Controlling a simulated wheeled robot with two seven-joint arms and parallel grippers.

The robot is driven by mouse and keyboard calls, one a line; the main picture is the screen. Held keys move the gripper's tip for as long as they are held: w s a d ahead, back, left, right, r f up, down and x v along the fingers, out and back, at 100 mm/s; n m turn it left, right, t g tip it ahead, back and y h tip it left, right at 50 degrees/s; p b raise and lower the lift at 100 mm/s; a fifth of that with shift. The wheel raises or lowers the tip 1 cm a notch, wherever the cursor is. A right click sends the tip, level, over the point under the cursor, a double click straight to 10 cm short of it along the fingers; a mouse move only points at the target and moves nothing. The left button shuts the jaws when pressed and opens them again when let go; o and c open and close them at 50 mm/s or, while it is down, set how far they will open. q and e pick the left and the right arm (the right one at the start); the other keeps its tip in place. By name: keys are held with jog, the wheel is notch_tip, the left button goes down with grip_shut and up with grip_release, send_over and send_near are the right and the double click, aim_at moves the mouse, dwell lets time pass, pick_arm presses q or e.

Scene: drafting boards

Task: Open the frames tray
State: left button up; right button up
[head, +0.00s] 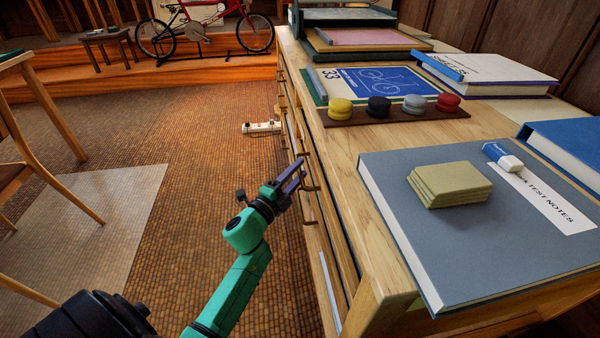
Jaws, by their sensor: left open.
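The wooden drawer chest (375,245) runs along the right, and its front with shallow trays faces left, seen at a steep angle. Several dark pull handles (309,222) stick out from that front. I cannot read any tray label, so I cannot tell which one is the frames tray. My left gripper (293,177) is open beside the chest front, with its fingers close to the handles at mid-length. I cannot tell whether it touches a handle. The fingers partly hide the front there. No tray is clearly pulled out. My right gripper is out of view.
On the chest top lie a grey book (390,200) with sticky notes (450,184), an eraser (503,156), colored discs on a brown strip (378,114) and a blue bicycle print (375,82). A power strip (262,127) lies on the floor.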

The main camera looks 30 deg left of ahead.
pick_arm(q)
jog(key=shift+w+r, duration=0.1)
jog(key=shift+w, duration=0.35)
jog(key=shift+c, duration=0.3)
grip_shut()
dwell(0.9)
